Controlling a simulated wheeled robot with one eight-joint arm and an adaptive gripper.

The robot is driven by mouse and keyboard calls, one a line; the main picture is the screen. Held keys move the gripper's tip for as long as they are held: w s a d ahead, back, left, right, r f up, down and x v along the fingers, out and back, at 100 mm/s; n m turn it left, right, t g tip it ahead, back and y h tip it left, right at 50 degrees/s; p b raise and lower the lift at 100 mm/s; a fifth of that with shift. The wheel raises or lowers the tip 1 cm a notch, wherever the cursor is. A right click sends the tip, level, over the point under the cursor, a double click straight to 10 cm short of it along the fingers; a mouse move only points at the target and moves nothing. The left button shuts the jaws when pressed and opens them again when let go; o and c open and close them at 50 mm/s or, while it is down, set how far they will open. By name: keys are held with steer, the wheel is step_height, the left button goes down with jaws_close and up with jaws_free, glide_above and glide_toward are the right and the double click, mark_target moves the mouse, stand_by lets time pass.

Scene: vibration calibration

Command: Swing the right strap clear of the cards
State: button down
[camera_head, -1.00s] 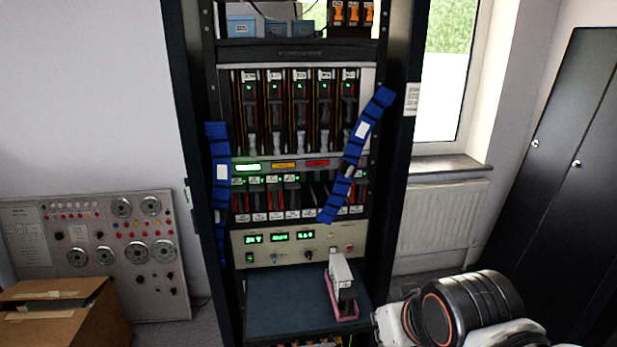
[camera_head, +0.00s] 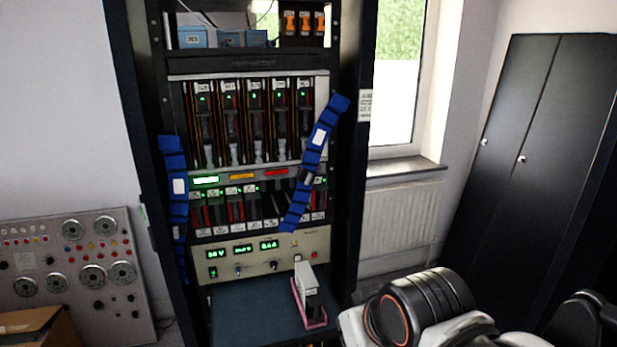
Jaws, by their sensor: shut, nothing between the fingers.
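The right strap (camera_head: 318,160) is a segmented blue band with a white label. It hangs slantwise, from the rack's right post down and left across the right end of the card rows. It covers part of the right-hand cards (camera_head: 304,125) and of the lower row. The left strap (camera_head: 176,190), also blue, hangs nearly straight along the left post, beside the cards. My arm (camera_head: 425,305) shows at the lower right, apart from the rack. I cannot make out my gripper in this view.
A shelf (camera_head: 250,310) at the rack's bottom holds a grey device in a pink holder (camera_head: 307,295). A panel with dials (camera_head: 75,265) stands left and a cardboard box (camera_head: 40,328) lower left. A radiator (camera_head: 400,215) and dark lockers (camera_head: 545,150) are at right.

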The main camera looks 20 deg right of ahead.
mark_target(310, 179)
steer(key=c, duration=2.3)
jaws_free()
